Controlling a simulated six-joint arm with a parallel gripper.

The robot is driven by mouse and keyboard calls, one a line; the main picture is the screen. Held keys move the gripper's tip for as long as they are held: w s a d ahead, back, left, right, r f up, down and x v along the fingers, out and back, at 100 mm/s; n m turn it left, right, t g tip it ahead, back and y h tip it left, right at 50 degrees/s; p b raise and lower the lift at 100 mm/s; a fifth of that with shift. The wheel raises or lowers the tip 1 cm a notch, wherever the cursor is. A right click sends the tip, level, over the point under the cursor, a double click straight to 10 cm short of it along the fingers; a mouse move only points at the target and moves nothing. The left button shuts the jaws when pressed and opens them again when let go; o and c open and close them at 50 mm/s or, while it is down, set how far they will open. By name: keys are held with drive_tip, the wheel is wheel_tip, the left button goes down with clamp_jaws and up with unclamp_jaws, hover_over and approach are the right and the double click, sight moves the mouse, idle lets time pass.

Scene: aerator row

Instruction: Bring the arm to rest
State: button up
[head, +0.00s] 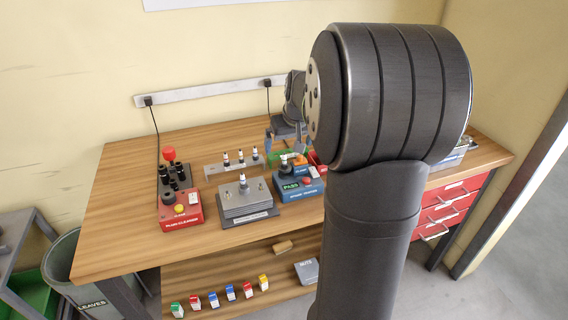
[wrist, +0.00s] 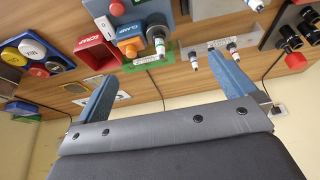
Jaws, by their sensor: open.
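My gripper (head: 286,138) is over the back of the workbench in the head view, partly hidden by my own thick dark arm. In the wrist view its two blue fingers (wrist: 162,70) stand wide apart with nothing between them. The bench shows upside down there. A spark plug (wrist: 157,43) stands near an orange clamp part (wrist: 129,31), in front of a green tray (wrist: 148,64); I cannot tell whether it is seated. A rack (head: 234,165) holds three upright plugs, apart from my gripper. Another plug (head: 242,179) stands in a grey stepped block (head: 247,205).
A blue tester (head: 297,188) reads PASS beside the block. A red plug cleaner (head: 181,211) stands left. A red scrap bin (wrist: 96,51) is near the tester. A wall power strip (head: 205,90) runs behind. The bench's left surface (head: 118,215) is clear.

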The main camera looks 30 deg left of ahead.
drive_tip(key=v, duration=0.8)
drive_tip(key=shift+r, duration=0.2)
